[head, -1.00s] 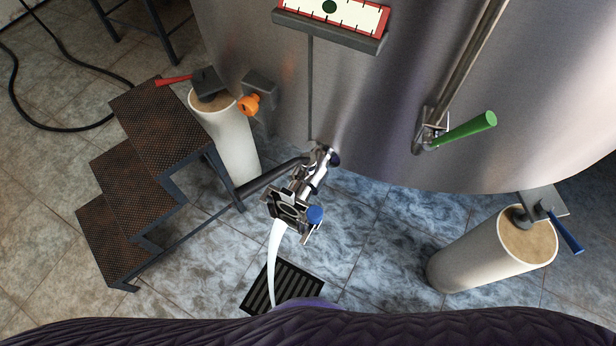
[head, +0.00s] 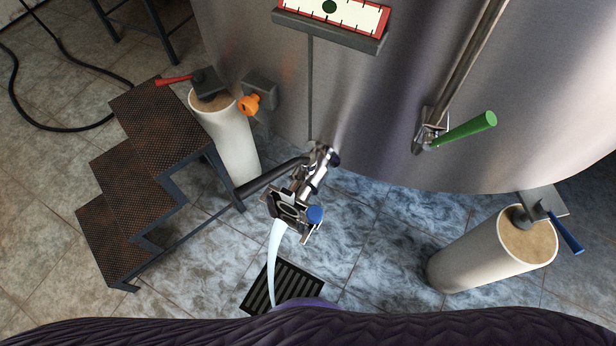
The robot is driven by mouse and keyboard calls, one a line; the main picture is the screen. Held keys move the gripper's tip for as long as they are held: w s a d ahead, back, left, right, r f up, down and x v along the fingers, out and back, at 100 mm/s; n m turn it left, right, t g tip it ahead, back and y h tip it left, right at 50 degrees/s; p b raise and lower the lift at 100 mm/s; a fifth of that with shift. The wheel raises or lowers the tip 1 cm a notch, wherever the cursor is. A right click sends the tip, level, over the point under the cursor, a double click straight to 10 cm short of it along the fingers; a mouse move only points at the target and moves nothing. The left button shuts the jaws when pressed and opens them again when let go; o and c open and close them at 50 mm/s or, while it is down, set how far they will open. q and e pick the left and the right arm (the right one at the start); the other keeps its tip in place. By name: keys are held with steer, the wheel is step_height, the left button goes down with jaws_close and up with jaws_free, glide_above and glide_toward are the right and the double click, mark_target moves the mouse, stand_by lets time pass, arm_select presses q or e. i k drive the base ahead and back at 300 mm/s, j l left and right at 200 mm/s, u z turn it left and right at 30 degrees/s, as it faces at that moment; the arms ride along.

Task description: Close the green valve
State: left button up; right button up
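The green valve handle (head: 466,131) sits on a metal fitting (head: 428,133) at the lower end of a slanted pipe on the steel tank, right of centre. The handle sticks out to the right, tilted slightly up, across the pipe's line. Neither of my grippers shows in the head view.
A spout with a blue knob (head: 315,214) pours a white stream towards a floor drain (head: 282,287). Metal steps (head: 150,150) stand at left. A pale cylinder with a red lever (head: 174,81) is behind them; another with a blue lever (head: 566,232) is at right. An orange knob (head: 248,104) is on the tank.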

mark_target(488, 119)
steer(key=l+z, duration=0.1)
steer(key=z, duration=0.9)
